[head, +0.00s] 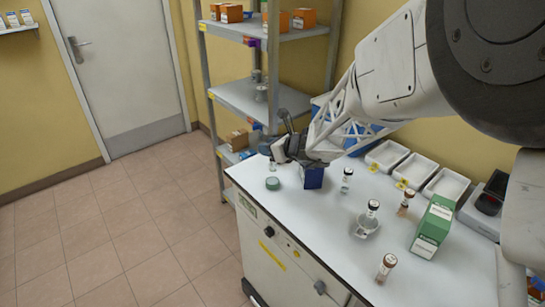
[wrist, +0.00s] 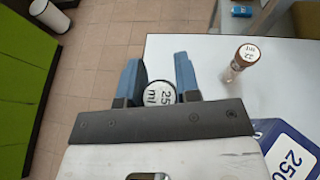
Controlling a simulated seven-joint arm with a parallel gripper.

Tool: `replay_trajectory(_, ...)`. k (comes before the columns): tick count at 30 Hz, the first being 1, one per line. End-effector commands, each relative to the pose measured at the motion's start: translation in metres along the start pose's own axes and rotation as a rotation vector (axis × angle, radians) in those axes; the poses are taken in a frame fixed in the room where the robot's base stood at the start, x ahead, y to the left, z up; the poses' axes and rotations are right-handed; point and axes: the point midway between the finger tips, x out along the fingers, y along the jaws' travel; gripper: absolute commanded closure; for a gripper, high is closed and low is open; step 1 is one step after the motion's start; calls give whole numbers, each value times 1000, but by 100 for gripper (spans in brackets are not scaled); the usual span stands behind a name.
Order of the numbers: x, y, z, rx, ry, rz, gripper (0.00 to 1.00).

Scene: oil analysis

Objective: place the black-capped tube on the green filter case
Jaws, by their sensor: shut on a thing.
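My gripper (head: 283,152) is over the far left end of the white table. In the wrist view, my gripper (wrist: 160,88) has its blue fingers on either side of a tube (wrist: 160,94), with a white label on its dark-rimmed cap. The held tube's clear lower end (head: 272,166) shows below the fingers in the head view. The round green filter case (head: 272,184) lies flat on the table near the left edge, just below the tube in the picture. Whether they touch I cannot tell. The case is hidden in the wrist view.
A dark blue box (head: 312,178) stands close to the right of my gripper; it also shows in the wrist view (wrist: 290,150). Several other capped tubes, a green carton (head: 433,226) and white trays (head: 387,155) stand farther right. Shelves (head: 265,100) rise behind.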

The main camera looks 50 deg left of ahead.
Motion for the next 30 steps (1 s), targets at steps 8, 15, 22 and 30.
replay_trajectory(8,2,0,-4,0,1,0,100)
replay_trajectory(15,11,0,-28,1,2,0,100)
replay_trajectory(22,15,0,-37,0,0,-1,100)
replay_trajectory(30,15,0,-38,0,0,0,100)
